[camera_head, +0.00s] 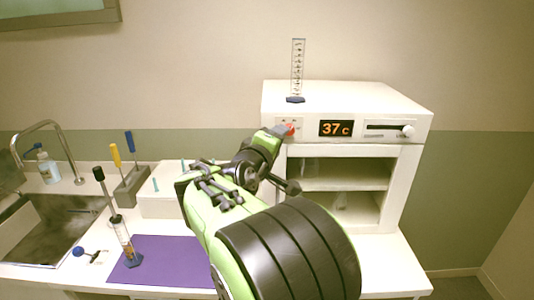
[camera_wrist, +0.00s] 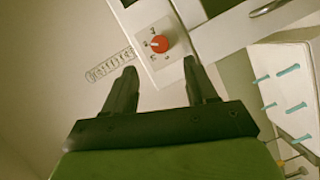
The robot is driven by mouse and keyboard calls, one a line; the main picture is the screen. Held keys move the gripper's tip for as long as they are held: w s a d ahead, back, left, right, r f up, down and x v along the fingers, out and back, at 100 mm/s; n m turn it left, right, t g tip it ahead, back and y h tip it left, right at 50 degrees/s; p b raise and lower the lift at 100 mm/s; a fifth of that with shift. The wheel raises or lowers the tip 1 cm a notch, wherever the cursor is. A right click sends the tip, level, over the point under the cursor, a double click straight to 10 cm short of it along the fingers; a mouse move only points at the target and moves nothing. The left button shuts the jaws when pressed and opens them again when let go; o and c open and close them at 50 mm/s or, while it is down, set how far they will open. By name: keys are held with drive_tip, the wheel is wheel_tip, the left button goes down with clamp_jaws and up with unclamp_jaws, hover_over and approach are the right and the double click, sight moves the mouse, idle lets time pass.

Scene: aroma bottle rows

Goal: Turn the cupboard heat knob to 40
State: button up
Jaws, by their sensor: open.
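The white cupboard (camera_head: 345,98) stands at the back right of the counter, with open shelves below its control panel. Its orange display (camera_head: 335,128) reads 37 C. The red heat knob (camera_head: 290,130) is at the panel's left end, partly hidden by my gripper (camera_head: 282,130). In the wrist view the red knob (camera_wrist: 159,44) shows whole, with marks around it on a white plate. My gripper (camera_wrist: 158,75) is open there, its two dark fingers pointing toward the panel. The knob lies beyond the fingertips, between their lines, and appears apart from them.
A slider (camera_head: 407,131) is at the panel's right end. A graduated cylinder (camera_head: 297,72) stands on the cupboard top. Left are a sink (camera_head: 45,232), a purple mat (camera_head: 165,262), a dropper-like tool (camera_head: 122,240) and a white box with teal pegs (camera_head: 160,203).

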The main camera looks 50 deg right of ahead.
drive_tip(key=f+v, duration=0.1)
drive_tip(key=v, duration=0.6)
drive_tip(key=shift+a+r, duration=0.25)
drive_tip(key=shift+r, duration=0.2)
drive_tip(key=shift+s, duration=0.1)
drive_tip(key=s+a+f+m+t+y, duration=0.1)
drive_tip(key=s+a+f+t+y, duration=0.15)
drive_tip(key=a+f+y, duration=0.85)
drive_tip(key=s+a+f+g+y, duration=0.1)
drive_tip(key=s+a+f+y, duration=0.1)
drive_tip(key=s+a, duration=0.3)
drive_tip(key=s+a+f+g+y, duration=0.1)
drive_tip(key=s+a+f+y, duration=0.1)
drive_tip(key=s+a, duration=0.3)
drive_tip(key=a+f, duration=0.1)
drive_tip(key=a, duration=0.2)
drive_tip(key=shift+a+f+n+y, duration=0.3)
drive_tip(key=shift+a, duration=0.1)
drive_tip(key=shift+g, duration=0.25)
